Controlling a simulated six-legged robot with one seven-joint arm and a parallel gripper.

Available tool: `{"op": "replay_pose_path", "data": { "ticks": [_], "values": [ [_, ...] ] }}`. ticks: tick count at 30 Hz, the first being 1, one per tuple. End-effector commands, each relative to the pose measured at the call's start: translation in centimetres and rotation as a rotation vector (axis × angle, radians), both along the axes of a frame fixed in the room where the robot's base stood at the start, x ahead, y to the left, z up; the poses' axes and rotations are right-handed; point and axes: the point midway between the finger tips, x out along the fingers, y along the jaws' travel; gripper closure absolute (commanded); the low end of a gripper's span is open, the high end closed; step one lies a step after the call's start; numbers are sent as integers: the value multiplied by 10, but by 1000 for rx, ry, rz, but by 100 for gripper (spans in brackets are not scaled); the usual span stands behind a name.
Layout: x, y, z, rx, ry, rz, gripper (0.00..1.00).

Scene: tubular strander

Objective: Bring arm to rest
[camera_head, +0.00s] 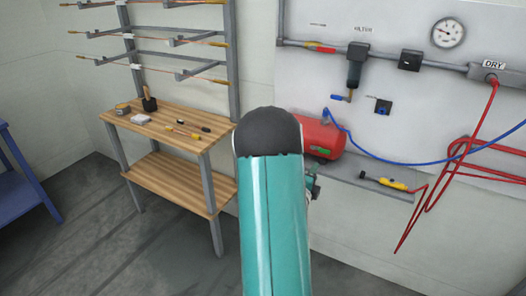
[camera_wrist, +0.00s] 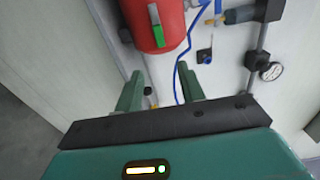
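My teal arm with its dark rounded joint rises through the middle of the head view and hides most of my gripper; only a small greenish part shows at its right edge. In the wrist view my gripper (camera_wrist: 160,72) has its two green fingers spread apart, with nothing seen between them in its grasp. The red tank (camera_head: 322,140) also shows in the head view, partly behind my arm.
A wooden two-level workbench (camera_head: 150,122) with small items stands left, under a rod rack (camera_head: 150,65). A blue table (camera_head: 20,185) is at far left. On the right, a wall panel carries a gauge (camera_head: 448,33), blue hose (camera_head: 400,162), red hose (camera_head: 440,180) and a grey shelf (camera_head: 345,176).

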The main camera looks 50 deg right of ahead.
Motion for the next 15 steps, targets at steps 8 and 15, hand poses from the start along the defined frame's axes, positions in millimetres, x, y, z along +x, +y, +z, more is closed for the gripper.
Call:
{"op": "replay_pose_path", "data": {
  "ticks": [8, 15],
  "values": [
    [3, 1, 1, 3, 4, 6, 61],
    [71, 44, 28, 106, 130, 183, 61]
  ]
}}
